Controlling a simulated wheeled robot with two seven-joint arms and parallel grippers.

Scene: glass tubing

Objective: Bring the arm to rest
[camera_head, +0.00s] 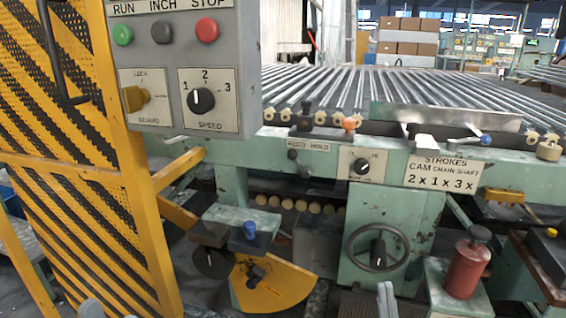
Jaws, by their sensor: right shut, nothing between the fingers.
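My right gripper (387,299) shows at the bottom edge, right of centre, as a pale narrow tip pointing up. It is shut and empty. It appears in front of the lower part of the green machine, below the handwheel (377,248). Most of the gripper and the rest of the right arm are cut off by the bottom edge. Whether it touches anything cannot be told. A small grey rounded piece at the bottom left may be part of my left arm.
A grey control box (184,60) and yellow guard (75,190) stand at the left. The green machine (230,185) spans the middle, with glass tubes (330,88) on top. A yellow quadrant plate (275,287) and red canister (467,272) stand low at the front.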

